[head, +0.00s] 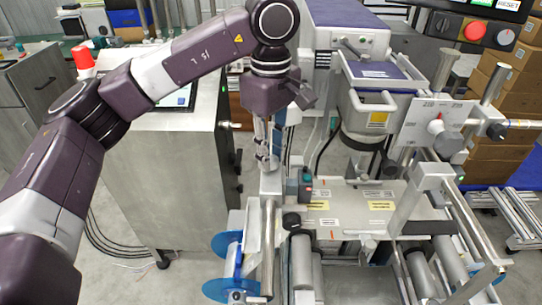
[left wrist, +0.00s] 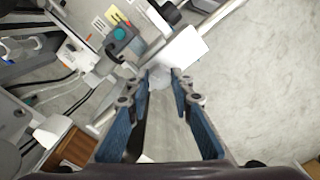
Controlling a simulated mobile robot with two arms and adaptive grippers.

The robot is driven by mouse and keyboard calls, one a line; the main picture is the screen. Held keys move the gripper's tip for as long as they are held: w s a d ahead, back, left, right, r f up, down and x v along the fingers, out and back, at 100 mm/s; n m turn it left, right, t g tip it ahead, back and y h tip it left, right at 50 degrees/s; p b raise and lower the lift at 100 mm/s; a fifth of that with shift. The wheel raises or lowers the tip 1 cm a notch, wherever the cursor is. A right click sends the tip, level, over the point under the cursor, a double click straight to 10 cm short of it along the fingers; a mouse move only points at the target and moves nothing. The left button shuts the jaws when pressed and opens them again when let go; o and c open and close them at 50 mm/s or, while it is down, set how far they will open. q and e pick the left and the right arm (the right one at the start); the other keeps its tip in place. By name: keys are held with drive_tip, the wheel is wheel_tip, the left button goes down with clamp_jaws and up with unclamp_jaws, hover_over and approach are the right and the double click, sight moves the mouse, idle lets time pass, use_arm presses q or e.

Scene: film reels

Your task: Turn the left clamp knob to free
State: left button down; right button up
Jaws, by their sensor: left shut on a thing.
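My left gripper (head: 267,166) points down at the left end of the machine, over a pale upright block (head: 271,183). In the left wrist view my left gripper (left wrist: 162,80) has its two blue-padded fingers converging on a small pale knob (left wrist: 159,84), which I take as the left clamp knob. The fingertips are shut on it, beside a white block (left wrist: 182,55). The knob's marks and turned angle cannot be made out. In the head view the fingers largely hide it. My right gripper is not in view.
A control box with a green button (head: 306,184) and a black knob (head: 291,221) are close on the right. Blue reel discs (head: 228,288) hang below left. A grey cabinet (head: 165,165) stands left of the machine. A control panel with a red button (head: 474,31) is at upper right.

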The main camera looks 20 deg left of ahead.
use_arm(q)
drive_tip(key=n+b, duration=0.1)
drive_tip(key=n, duration=0.2)
drive_tip(key=shift+n, duration=0.4)
drive_tip(key=shift+r+n, duration=0.1)
drive_tip(key=shift+n, duration=1.6)
drive_tip(key=c, duration=1.8)
unclamp_jaws()
drive_tip(key=shift+o, duration=0.6)
wheel_tip(320, 180, up, 12)
